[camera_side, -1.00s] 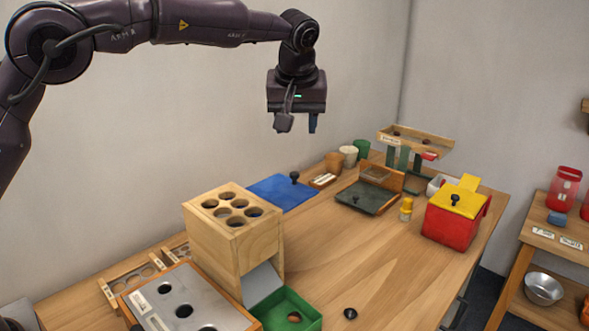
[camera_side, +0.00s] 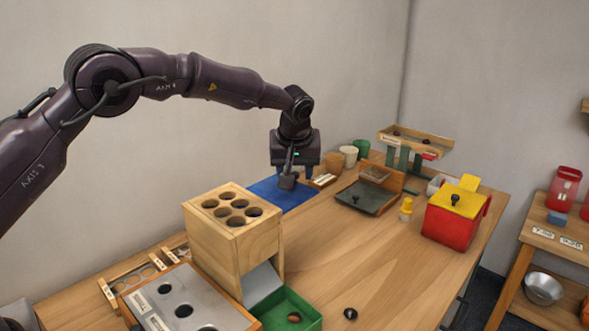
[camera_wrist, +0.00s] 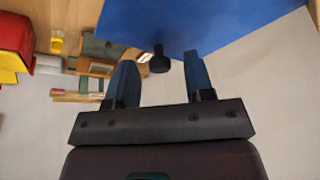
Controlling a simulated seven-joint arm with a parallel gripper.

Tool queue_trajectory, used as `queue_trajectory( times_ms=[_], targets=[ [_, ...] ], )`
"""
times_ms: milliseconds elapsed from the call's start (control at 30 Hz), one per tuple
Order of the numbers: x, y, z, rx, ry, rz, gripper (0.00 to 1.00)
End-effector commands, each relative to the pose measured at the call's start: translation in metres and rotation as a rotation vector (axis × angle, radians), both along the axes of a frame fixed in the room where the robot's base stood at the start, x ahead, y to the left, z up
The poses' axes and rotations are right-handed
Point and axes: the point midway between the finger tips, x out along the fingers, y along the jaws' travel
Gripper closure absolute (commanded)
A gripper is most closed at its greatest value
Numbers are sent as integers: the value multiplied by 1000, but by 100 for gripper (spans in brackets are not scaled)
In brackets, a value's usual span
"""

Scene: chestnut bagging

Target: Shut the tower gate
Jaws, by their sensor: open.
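A raised wooden stand with green posts (camera_side: 404,157) and a sloping top tray (camera_side: 415,141) is at the back right; a small red piece (camera_side: 429,155) is under the tray. A wooden block tower (camera_side: 235,240) with several round holes in its top stands at front left, a grey sloping plate (camera_side: 262,284) at its foot. I cannot tell which holds the gate. My gripper (camera_side: 298,175) is open and empty, low over the blue panel (camera_side: 268,189). In the wrist view, the panel's black knob (camera_wrist: 160,61) appears between my spread fingers; contact cannot be judged.
A dark green lidded tray (camera_side: 366,199), a yellow peg (camera_side: 406,209) and a red box with a yellow lid (camera_side: 452,221) lie to the right. A green tray (camera_side: 290,308) is in front. The middle of the table is mostly clear.

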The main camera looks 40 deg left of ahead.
Motion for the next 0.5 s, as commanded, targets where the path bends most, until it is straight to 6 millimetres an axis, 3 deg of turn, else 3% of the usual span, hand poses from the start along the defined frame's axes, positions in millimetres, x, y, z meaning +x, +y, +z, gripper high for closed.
queue_trajectory(
  times_ms=[200, 267, 400, 433, 500],
  targets=[
    [0, 0, 0, -1, -1, 0, 52],
    [0, 0, 0, -1, -1, 0, 63],
    [0, 0, 0, -1, -1, 0, 95],
    [0, 0, 0, -1, -1, 0, 100],
    [0, 0, 0, -1, -1, 0, 100]
  ],
)
